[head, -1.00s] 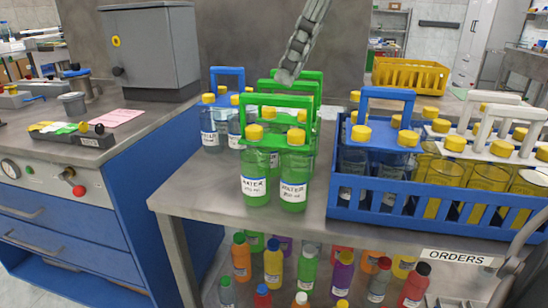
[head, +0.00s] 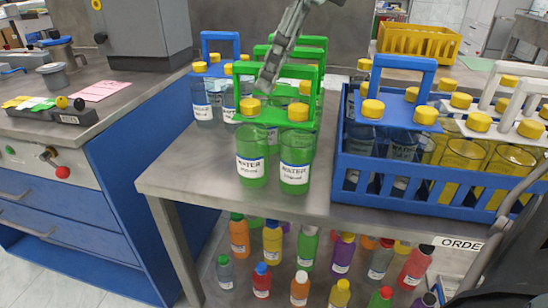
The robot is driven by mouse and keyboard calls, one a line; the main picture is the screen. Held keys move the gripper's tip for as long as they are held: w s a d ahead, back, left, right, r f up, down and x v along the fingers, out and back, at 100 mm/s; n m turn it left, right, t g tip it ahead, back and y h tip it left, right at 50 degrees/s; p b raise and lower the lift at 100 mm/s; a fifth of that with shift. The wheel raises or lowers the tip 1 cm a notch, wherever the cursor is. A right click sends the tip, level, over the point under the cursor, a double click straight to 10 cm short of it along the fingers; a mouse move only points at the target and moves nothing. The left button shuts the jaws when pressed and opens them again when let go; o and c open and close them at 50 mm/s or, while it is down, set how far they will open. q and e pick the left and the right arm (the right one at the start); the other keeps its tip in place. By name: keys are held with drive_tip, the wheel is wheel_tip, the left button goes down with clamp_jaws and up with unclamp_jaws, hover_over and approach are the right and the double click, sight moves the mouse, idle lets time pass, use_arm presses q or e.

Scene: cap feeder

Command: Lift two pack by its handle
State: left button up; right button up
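A green two pack (head: 272,152) stands upright near the front edge of the grey table. Its green handle frame holds two green bottles with yellow caps and white labels. More green handles (head: 298,60) stand close behind it, partly hidden. My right gripper (head: 268,82) comes down from the top of the head view, in front of the green handles. My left gripper is not in view.
A blue-handled pack (head: 218,80) stands behind left. A blue crate (head: 400,185) with blue- and white-handled packs stands close on the right. A yellow crate (head: 418,42) is at the back. Colored bottles (head: 262,280) stand below the table. The table's front left (head: 190,170) is clear.

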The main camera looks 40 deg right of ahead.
drive_tip(key=shift+f, duration=0.4)
idle(0.4)
clamp_jaws()
drive_tip(key=shift+r, duration=0.1)
idle(0.4)
